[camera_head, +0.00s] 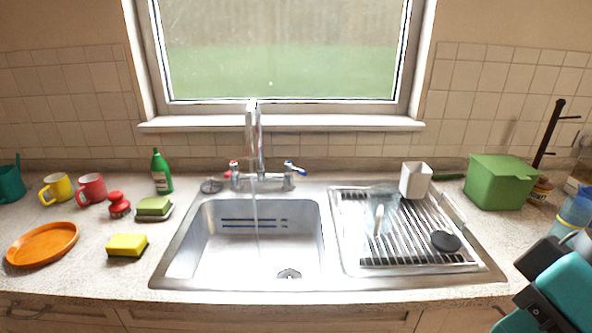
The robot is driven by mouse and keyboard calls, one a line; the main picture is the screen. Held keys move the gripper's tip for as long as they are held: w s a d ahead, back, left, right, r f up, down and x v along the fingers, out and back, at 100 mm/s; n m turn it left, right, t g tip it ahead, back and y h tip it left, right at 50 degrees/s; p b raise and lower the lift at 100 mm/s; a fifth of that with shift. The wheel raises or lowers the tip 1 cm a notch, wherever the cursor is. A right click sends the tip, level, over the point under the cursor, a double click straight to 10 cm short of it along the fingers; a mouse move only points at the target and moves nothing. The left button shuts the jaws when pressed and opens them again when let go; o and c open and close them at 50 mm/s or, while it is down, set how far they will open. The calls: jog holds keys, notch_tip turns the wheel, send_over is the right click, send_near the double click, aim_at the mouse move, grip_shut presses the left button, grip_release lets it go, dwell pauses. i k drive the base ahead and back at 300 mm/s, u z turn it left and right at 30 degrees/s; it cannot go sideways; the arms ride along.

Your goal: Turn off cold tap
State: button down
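The cold tap (293,168) is the blue-marked lever on the right side of the chrome mixer faucet (262,180) behind the sink. Its lever points at a slant, with the blue end toward the right. The hot tap (233,169), marked red, is on the left side of the faucet. A thin stream of water (256,225) runs from the tall spout into the steel sink basin (210,245). Part of my arm, teal and black, shows at the lower right, well apart from the taps. My gripper's fingers do not show.
A drying rack (420,255) right of the basin holds a white cup (416,179) and a black round item (445,241). A green box (500,181) stands at right. Mugs, sponges, an orange plate (42,244) and a green bottle (161,171) are left. The window sill (330,123) is clear.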

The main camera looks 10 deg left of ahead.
aim_at(287, 165)
jog(key=u, duration=0.15)
jog(key=i, duration=1.05)
jog(key=z, duration=0.2)
